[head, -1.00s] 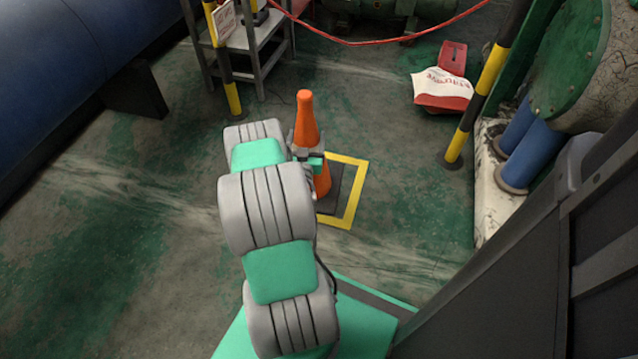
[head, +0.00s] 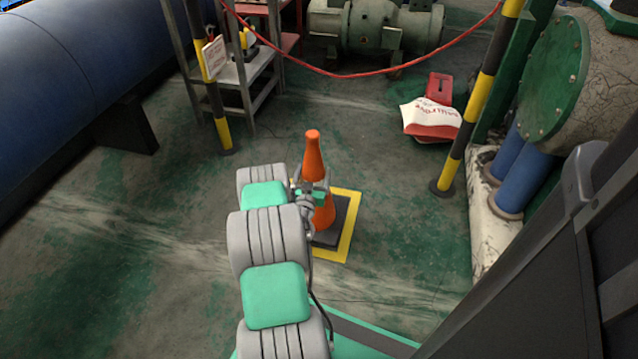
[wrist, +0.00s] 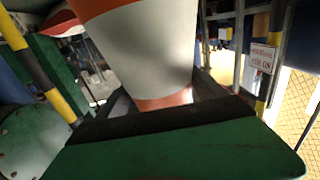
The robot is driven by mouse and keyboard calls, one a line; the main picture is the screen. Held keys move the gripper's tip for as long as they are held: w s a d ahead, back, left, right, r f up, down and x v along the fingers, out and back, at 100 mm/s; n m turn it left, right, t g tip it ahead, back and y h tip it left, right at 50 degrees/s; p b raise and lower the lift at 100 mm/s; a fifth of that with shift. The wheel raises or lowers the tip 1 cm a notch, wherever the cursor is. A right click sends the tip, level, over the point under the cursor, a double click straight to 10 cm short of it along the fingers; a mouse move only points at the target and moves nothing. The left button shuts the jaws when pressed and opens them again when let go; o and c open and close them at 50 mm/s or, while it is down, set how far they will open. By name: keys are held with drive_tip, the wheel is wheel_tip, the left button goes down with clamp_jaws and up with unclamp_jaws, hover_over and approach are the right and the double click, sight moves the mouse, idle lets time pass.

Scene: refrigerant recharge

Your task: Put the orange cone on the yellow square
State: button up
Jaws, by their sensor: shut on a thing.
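The orange cone (head: 314,160) stands upright, with a dark square base (head: 332,236). My gripper (head: 316,192) is shut on its middle, at the pale band. In the wrist view the cone's white band (wrist: 152,48) fills the space beyond my gripper (wrist: 165,118), with orange above and below it. The yellow square (head: 351,228) is an outline on the floor. The cone's base appears within it, near the right side; its left side is hidden by my arm. I cannot tell whether the base touches the floor.
A yellow-black post (head: 464,130) stands right, near blue pipes (head: 520,168). A red-and-white bag (head: 432,119) lies behind it. A metal shelf (head: 245,75) and another striped post (head: 222,125) stand back left. A red rope (head: 350,74) hangs behind. Floor around the square is clear.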

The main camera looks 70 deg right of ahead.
drive_tip(key=w+d+f+b, duration=0.1)
drive_tip(key=f, duration=0.1)
drive_tip(key=w+d+f+b, duration=0.2)
drive_tip(key=w+f, duration=0.1)
drive_tip(key=shift+d+f, duration=0.3)
drive_tip(key=shift+d, duration=0.05)
wheel_tip(320, 180, down, 3)
drive_tip(key=shift+w+d+f+b, duration=0.1)
drive_tip(key=shift+d+f+b, duration=0.05)
drive_tip(key=shift+b, duration=0.9)
drive_tip(key=o, duration=2.1)
drive_tip(key=shift+f, duration=0.2)
drive_tip(key=shift+c, duration=0.2)
